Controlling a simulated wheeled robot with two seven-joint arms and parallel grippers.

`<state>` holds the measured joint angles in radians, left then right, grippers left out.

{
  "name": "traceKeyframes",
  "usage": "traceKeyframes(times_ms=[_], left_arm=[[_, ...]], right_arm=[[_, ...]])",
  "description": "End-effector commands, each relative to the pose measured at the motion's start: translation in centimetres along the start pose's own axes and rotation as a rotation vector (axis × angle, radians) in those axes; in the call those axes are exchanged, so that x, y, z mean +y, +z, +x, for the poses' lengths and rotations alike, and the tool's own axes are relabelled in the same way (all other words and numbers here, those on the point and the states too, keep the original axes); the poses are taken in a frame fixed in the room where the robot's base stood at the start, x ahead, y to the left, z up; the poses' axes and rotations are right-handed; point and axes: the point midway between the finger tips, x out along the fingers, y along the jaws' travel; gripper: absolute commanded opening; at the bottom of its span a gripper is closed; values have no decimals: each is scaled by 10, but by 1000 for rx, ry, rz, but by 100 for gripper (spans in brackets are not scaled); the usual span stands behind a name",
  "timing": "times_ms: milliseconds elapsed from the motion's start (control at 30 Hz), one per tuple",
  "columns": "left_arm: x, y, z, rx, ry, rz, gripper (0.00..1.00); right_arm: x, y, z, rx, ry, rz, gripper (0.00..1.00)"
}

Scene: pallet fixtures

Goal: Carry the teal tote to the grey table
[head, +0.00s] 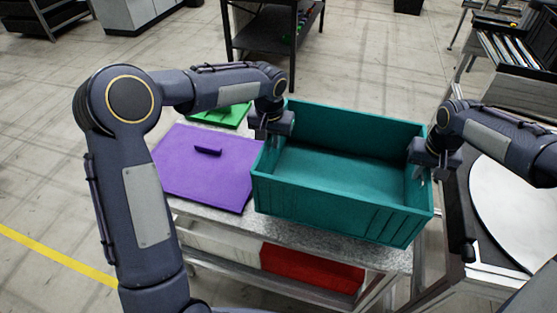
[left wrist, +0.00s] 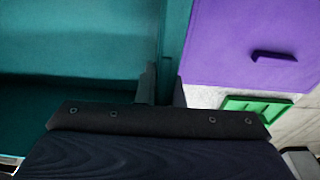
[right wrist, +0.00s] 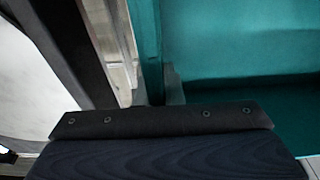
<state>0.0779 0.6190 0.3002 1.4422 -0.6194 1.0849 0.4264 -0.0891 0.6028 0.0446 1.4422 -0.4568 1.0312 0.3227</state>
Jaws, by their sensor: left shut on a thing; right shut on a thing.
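The teal tote (head: 340,215) is an open, empty box at the centre of the head view, over the right part of a grey speckled table (head: 225,218). I cannot tell whether it rests on the table or hangs just above it. My left gripper (head: 268,138) is shut on the tote's left wall, which also shows in the left wrist view (left wrist: 176,45). My right gripper (head: 420,172) is shut on its right wall, seen in the right wrist view (right wrist: 150,50).
A purple lid (head: 205,175) with a handle lies left of the tote, with a green lid (head: 222,115) behind it. A red bin (head: 310,268) is on the shelf below. A round white surface (head: 515,210) stands at the right. A black rack (head: 270,35) stands behind.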

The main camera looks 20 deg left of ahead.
Motion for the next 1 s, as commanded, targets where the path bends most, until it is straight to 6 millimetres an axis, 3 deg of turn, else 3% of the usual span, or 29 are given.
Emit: traceKeyframes(times_ms=[367,1000], left_arm=[[-1,0,4,2,-1,-2,0],[-1,6,44,2,-1,-2,0]], right_arm=[[1,0,4,2,1,1,0],[1,6,44,2,1,1,0]])
